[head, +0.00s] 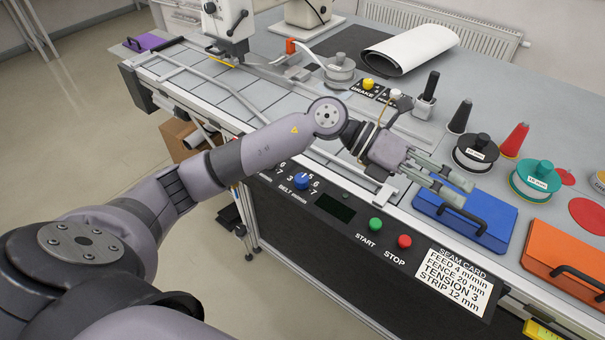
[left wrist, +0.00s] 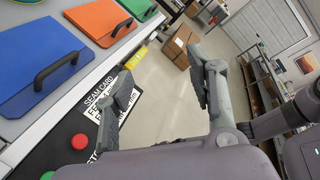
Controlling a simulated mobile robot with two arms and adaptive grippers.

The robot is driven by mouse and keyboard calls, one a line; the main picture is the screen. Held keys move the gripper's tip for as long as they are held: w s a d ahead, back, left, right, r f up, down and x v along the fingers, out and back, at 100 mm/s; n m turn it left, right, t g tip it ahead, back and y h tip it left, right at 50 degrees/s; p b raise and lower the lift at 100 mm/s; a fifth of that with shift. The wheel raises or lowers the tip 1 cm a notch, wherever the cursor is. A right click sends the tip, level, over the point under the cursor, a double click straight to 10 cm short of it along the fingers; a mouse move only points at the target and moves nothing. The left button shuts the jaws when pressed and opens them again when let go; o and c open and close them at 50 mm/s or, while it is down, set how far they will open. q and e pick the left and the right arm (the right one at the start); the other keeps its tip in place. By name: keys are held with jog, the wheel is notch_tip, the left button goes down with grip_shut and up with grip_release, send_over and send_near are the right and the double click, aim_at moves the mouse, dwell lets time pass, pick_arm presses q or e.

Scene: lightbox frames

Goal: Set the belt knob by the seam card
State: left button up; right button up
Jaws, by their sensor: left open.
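The blue belt knob (head: 301,181) is on the dark front panel, on a dial printed with numbers and labelled BELT. Its pointer is too small to read. The white seam card (head: 452,282) is at the panel's right end and reads FEED 4 m/min, FENCE 20 mm, TENSION 3, STRIP 12 mm. It shows partly in the left wrist view (left wrist: 98,103), behind a finger. My left gripper (head: 464,189) is open and empty, above the table's front edge by the blue board, well right of the knob. Its spread fingers show in the left wrist view (left wrist: 160,68). My right gripper is not in view.
A green START button (head: 375,224) and red STOP button (head: 404,241) lie between knob and card, with a dark display (head: 335,207) beside the knob. Blue (head: 485,222) and orange (head: 565,260) boards with handles lie on the table near the gripper. Spools and cones stand behind.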

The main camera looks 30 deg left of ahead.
pick_arm(q)
jog(key=w+a+f+m+y, duration=0.25)
jog(key=a+f+y, duration=0.3)
jog(key=a, duration=0.35)
notch_tip(320, 180, up, 3)
jog(key=n+g+y, duration=0.2)
jog(key=n+y, duration=0.1)
jog(key=y, duration=0.7)
send_over(301, 178)
notch_tip(301, 178, down, 16)
jog(key=p, duration=0.5)
jog(key=shift+f+t, duration=0.3)
jog(key=shift+f, duration=0.3)
jog(key=c, duration=1.1)
jog(key=shift+c, duration=0.2)
